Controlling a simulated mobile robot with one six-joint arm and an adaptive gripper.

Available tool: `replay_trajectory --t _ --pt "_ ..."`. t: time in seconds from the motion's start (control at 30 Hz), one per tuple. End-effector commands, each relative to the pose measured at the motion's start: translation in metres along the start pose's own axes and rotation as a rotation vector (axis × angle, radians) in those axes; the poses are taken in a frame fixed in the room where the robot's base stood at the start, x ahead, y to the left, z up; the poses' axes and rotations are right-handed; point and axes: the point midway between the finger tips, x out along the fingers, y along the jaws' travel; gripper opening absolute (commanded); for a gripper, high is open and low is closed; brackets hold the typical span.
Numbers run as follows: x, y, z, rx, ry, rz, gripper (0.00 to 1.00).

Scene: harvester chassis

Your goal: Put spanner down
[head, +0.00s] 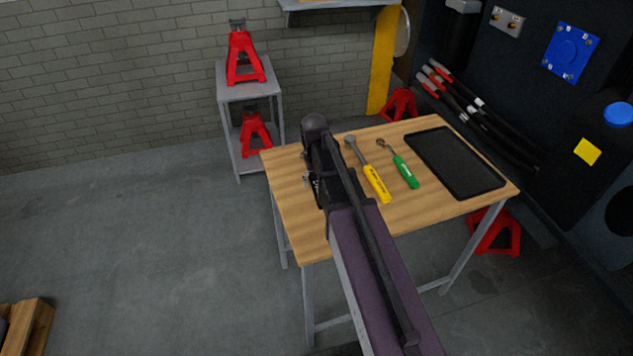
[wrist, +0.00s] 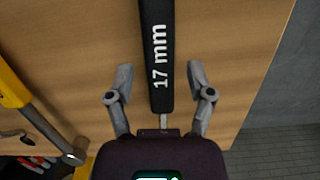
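The spanner with a black handle marked "17 mm" (wrist: 157,60) shows in the wrist view over the wooden table top. It looks to lie on the wood. My gripper (wrist: 160,82) is open, with one finger on each side of the handle and a gap on both sides. In the head view my gripper (head: 313,184) is over the left part of the table (head: 290,210). My arm hides the spanner there.
A yellow-handled tool (head: 376,184), a green-handled tool (head: 405,172) and a black tray (head: 455,162) lie to the right on the table. Red jack stands (head: 243,58) are on a grey stand (head: 240,90) behind. The dark machine (head: 535,95) is at the right.

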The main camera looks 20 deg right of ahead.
Motion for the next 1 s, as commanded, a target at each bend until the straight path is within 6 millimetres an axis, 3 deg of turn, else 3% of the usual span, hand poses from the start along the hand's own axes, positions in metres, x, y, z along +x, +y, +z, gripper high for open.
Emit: replay_trajectory --t 0.53,1.0 --pt "-0.006 0.000 0.000 0.000 0.000 0.000 0.72" --pt "-0.041 0.000 0.000 0.000 0.000 0.000 0.72"
